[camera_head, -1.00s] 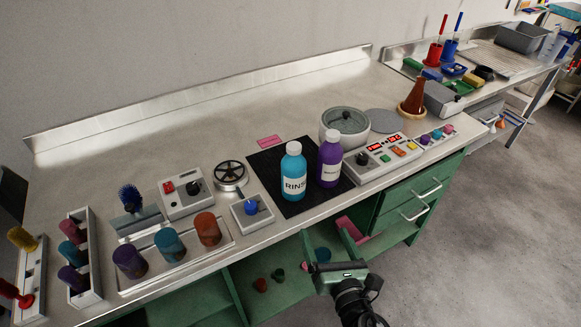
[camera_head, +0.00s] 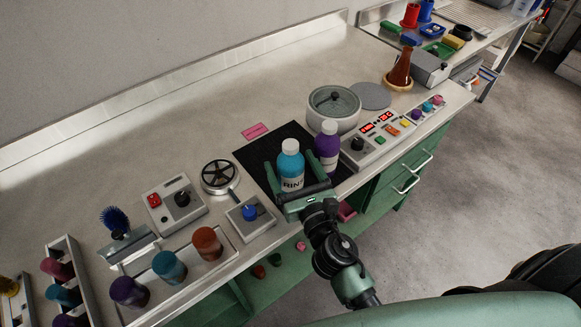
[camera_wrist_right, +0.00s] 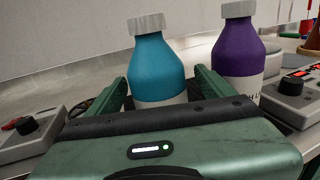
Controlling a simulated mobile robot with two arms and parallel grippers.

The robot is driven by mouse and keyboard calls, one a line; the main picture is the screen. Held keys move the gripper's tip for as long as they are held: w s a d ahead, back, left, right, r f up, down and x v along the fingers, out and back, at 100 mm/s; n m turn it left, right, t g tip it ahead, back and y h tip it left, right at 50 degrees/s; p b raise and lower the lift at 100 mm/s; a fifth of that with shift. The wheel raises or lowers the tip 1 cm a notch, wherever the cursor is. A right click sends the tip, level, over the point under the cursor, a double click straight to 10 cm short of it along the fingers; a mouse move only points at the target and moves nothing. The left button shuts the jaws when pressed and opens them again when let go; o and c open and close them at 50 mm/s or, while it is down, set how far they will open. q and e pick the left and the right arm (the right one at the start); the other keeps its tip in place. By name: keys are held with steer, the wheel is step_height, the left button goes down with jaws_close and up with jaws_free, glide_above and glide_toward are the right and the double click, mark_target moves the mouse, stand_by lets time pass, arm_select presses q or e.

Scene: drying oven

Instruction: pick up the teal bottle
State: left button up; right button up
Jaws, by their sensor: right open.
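The teal bottle (camera_head: 290,166) stands upright on a black mat (camera_head: 254,158), with a white cap and a white label. My right gripper (camera_head: 291,180) is open, with one finger on each side of the teal bottle. In the right wrist view the teal bottle (camera_wrist_right: 156,65) rises between the two green fingers, and its lower part is hidden by the gripper body. I cannot tell whether the fingers touch it. A purple bottle (camera_head: 327,146) stands close to the right of it, just outside the right finger; it also shows in the right wrist view (camera_wrist_right: 238,52). My left gripper is not in view.
A control box with red displays (camera_head: 381,137) and a grey round pot (camera_head: 334,108) are to the right and behind. A box with a blue knob (camera_head: 250,217) and several coloured cups stand to the left. The counter's back strip is clear.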

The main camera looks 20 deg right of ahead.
steer(key=w, duration=0.2)
steer(key=shift+w+a, duration=0.2)
steer(key=shift+w, duration=0.15)
steer(key=shift+w+f, duration=0.1)
steer(key=shift+w, duration=0.15)
steer(key=c, duration=1.8)
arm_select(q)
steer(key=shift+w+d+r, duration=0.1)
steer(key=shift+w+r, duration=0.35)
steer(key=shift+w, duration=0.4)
arm_select(e)
jaws_close()
arm_select(q)
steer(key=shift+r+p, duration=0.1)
steer(key=shift+p, duration=0.2)
arm_select(e)
steer(key=shift+r, duration=0.2)
